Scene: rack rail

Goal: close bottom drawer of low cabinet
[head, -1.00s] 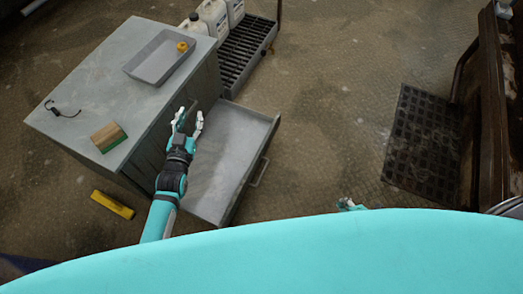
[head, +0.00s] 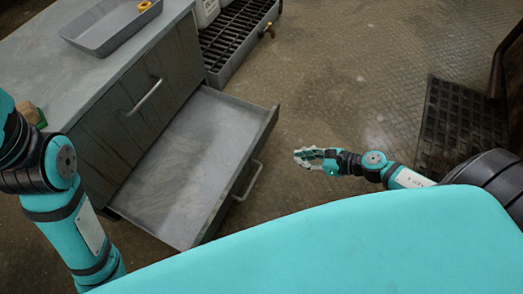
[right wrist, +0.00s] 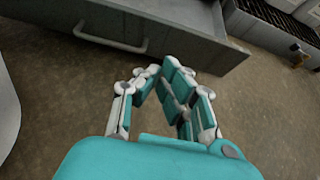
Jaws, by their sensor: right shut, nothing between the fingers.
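The low cabinet (head: 118,118) is grey and stands at the left in the head view. Its bottom drawer (head: 232,168) is pulled far out and looks empty. The drawer's bar handle (head: 248,182) is on its front, facing right; it also shows in the right wrist view (right wrist: 108,41). My right gripper (head: 299,158) is shut and empty, to the right of the drawer front and apart from it. It also shows in the right wrist view (right wrist: 163,78), with the drawer front (right wrist: 185,38) beyond it. My left arm is at the left edge; its gripper is out of view.
A grey tray (head: 102,38) with a small yellow item (head: 145,5) lies on the cabinet top. A slotted grate (head: 238,38) with white jugs stands behind the cabinet. A dark mat (head: 450,125) lies at the right.

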